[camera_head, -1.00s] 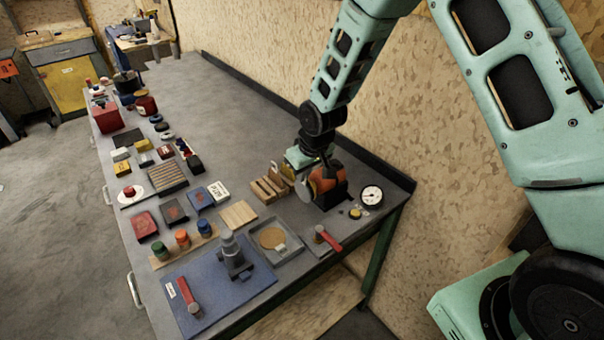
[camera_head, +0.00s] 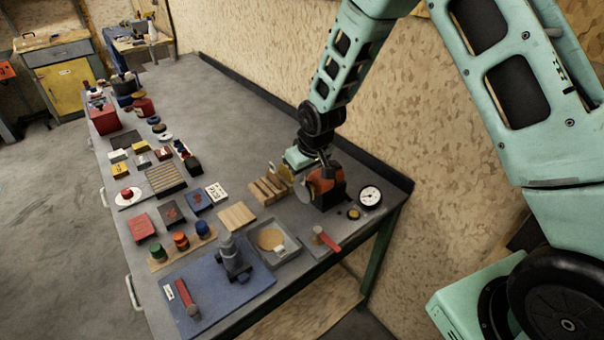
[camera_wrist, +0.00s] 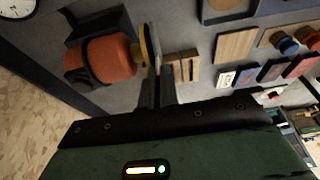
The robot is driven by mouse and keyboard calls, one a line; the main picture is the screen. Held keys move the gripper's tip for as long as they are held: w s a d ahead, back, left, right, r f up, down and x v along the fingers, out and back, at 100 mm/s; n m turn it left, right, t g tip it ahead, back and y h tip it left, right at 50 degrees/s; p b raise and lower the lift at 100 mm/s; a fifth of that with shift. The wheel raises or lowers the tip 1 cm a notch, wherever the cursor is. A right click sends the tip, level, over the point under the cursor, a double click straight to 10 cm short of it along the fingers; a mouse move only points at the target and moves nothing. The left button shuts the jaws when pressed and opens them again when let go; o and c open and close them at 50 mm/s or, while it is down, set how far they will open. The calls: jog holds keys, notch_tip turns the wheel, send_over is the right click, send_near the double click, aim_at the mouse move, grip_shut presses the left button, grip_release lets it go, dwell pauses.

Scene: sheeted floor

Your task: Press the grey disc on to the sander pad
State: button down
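The sander (camera_head: 325,181), with an orange body on a dark stand, sits near the far right corner of the bench. In the wrist view the sander body (camera_wrist: 98,61) lies left of my fingers, and its yellowish pad (camera_wrist: 142,45) faces right, seen nearly edge-on. The grey disc (camera_wrist: 155,46) is thin and edge-on, beside the pad and roughly parallel to it. I cannot tell whether disc and pad touch. My gripper (camera_wrist: 156,78) has its narrow fingers close together on the disc's near edge. In the head view my wrist partly covers this spot.
A round gauge (camera_head: 369,196) stands right of the sander. A slotted wooden block (camera_head: 268,190) is close on the left. A tray (camera_head: 283,254) and a red-handled tool (camera_head: 327,240) lie in front. The bench's far middle is clear.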

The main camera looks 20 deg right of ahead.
jog(key=shift+w+d, duration=0.1)
jog(key=shift+d, duration=0.15)
jog(key=c, duration=1.6)
grip_release()
jog(key=shift+o, duration=0.2)
